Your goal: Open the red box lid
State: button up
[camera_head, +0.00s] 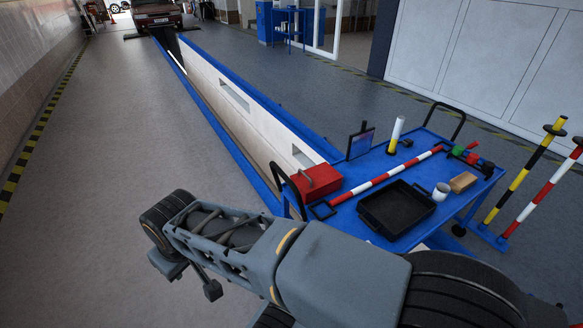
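A red box (316,184) stands at the left end of the blue cart's top (375,178). Its lid looks shut, and a dark grey handle (306,176) sits on it. My grey arm reaches across the bottom of the head view, in front of the cart and nearer to me than the box. I cannot make out my gripper's fingers; that end of the arm is hidden or out of the frame. No part of my arm is seen touching the box.
A black cart handle (286,187) rises left of the box. A long blue-edged pit (235,100) runs behind. Floor at left is clear.

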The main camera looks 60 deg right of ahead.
aim_at(309, 180)
jog(key=z, duration=0.45)
jog(key=i, duration=0.8)
jog(key=z, duration=1.1)
jog(key=i, duration=0.3)
jog(key=z, duration=0.25)
